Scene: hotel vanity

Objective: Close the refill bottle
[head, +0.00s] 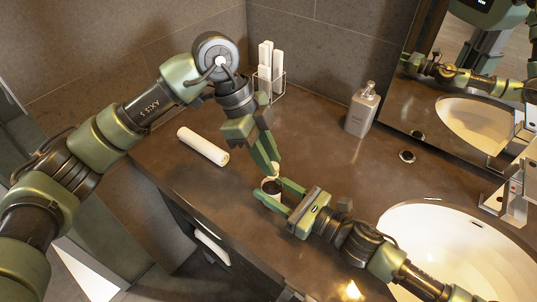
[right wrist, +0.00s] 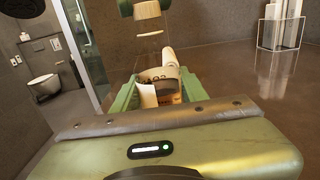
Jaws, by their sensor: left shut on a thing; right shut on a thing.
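The refill bottle (head: 271,186) stands low over the counter, its dark round top facing up. In the right wrist view the bottle (right wrist: 160,76) sits between my green right fingers, with a pale patch on its side. My right gripper (head: 277,192) is shut on the bottle from the right. My left gripper (head: 269,160) reaches down from above and is shut on a small cream cap (head: 274,170). In the right wrist view the cap (right wrist: 148,10) hangs above the bottle mouth, apart from it, with a thin ring shape below it. My fingers hide most of the bottle.
A white roll (head: 203,146) lies on the brown counter (head: 170,175) to the left. A white sink (head: 440,225) is at right. The counter between dispenser and grippers is clear.

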